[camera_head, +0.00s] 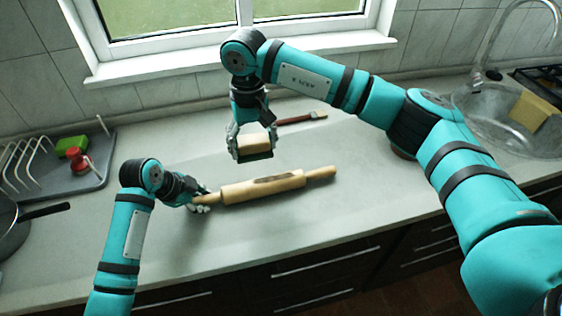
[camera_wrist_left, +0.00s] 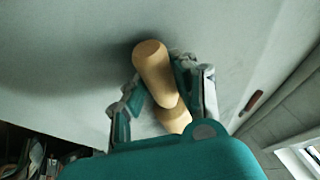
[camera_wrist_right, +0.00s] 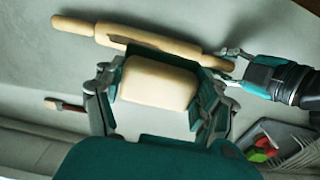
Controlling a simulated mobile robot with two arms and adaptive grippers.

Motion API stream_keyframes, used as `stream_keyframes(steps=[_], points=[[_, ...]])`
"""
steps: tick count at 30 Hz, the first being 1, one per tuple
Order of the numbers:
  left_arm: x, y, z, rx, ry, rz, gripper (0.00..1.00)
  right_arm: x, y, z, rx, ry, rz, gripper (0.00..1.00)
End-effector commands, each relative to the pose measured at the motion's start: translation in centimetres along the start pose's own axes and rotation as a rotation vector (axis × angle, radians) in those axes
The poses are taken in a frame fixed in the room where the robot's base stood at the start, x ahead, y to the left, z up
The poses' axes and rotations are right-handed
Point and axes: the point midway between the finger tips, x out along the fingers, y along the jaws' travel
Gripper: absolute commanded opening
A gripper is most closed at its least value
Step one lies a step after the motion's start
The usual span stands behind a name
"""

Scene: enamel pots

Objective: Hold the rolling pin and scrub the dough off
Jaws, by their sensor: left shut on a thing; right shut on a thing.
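A wooden rolling pin (camera_head: 263,186) lies across the counter with a darker patch of dough (camera_head: 275,179) on top of its barrel. My left gripper (camera_head: 200,201) is shut on the pin's left handle (camera_wrist_left: 153,62). My right gripper (camera_head: 252,152) is shut on a pale beige block (camera_head: 250,143), perhaps a scrubber, above and behind the barrel. The block (camera_wrist_right: 158,83) fills the space between the right fingers.
A brown-handled tool (camera_head: 301,117) lies behind the pin. At left are a grey dish rack (camera_head: 75,178) with a green sponge (camera_head: 71,146) and red item (camera_head: 76,158), and a dark pan (camera_head: 12,225). A sink (camera_head: 490,125) holds a yellow block (camera_head: 533,110). Counter right of the pin is clear.

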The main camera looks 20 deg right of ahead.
Motion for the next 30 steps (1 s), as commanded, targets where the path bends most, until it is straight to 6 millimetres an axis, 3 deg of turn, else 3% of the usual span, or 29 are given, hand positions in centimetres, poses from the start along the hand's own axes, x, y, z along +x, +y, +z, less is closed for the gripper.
stream_keyframes(steps=[8, 24, 30], points=[[0.0, 0.1, 0.1, 0.002, -0.002, 0.002, 0.00, 1.0, -0.6, -0.7, 0.001, -0.003, 0.004, 0.45], [0.0, 0.1, 0.0, 0.002, -0.001, 0.002, 0.00, 8.3, -0.6, -0.6, 0.001, -0.004, 0.003, 0.45], [0.0, 0.1, 0.0, 0.002, -0.001, 0.002, 0.00, 10.0, -0.6, -0.6, 0.001, -0.003, 0.003, 0.45]])
